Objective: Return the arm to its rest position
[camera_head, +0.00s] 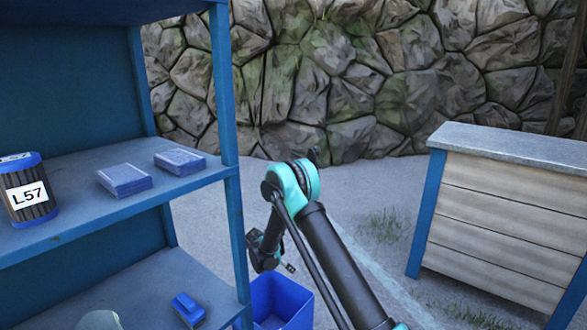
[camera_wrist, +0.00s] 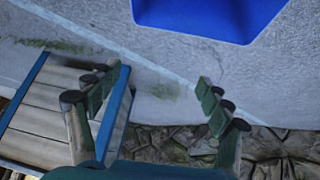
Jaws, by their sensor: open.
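My arm rises from the bottom of the head view and bends at its teal joint, just right of the blue shelf (camera_head: 233,190). My gripper (camera_head: 286,265) hangs below that joint beside the shelf's front post, above or near a blue bin; the exact gap cannot be told. In the wrist view my gripper (camera_wrist: 156,92) has its two fingers spread apart with nothing between them.
A blue bin (camera_head: 283,300) stands on the ground by the shelf. The shelf holds a reel labelled L57 (camera_head: 28,192), blue boxes (camera_head: 124,180) and a small blue item (camera_head: 188,309). A wooden counter (camera_head: 500,210) stands right; a stone wall (camera_head: 330,75) is behind.

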